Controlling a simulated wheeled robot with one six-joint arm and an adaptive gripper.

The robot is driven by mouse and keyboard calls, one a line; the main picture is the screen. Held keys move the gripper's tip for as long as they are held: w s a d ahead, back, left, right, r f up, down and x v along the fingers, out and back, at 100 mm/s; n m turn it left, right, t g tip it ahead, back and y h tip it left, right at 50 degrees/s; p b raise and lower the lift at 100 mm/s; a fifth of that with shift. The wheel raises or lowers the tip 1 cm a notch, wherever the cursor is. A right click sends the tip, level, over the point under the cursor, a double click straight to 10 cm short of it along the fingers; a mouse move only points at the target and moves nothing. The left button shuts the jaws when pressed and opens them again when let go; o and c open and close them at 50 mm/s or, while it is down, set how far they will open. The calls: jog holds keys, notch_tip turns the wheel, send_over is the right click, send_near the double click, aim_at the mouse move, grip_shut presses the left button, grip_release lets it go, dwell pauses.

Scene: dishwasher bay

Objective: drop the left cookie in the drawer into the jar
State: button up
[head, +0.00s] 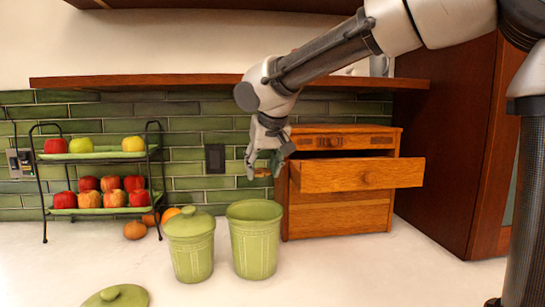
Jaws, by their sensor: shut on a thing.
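My gripper (262,163) points down and is shut on a small brown cookie (261,173), partly hidden by the fingers. It is beside the left end of the open drawer (365,174), above the open green jar (254,250). The jar stands upright on the counter without a lid, and its inside is mostly hidden. The drawer is the pulled-out upper one of a small wooden cabinet (345,138). Its contents are hidden behind its front.
A lidded green jar (193,250) stands close to the open jar's left. A loose green lid (116,297) lies at the front left. A two-tier fruit rack (98,157) stands at the left, with oranges (135,230) beside it. A wooden shelf (150,82) runs above. The front right counter is clear.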

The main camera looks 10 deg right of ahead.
jog(key=shift+f, duration=2.2)
jog(key=o, duration=0.7)
send_near(264, 175)
jog(key=shift+w+f, duration=0.15)
jog(key=shift+f, duration=0.05)
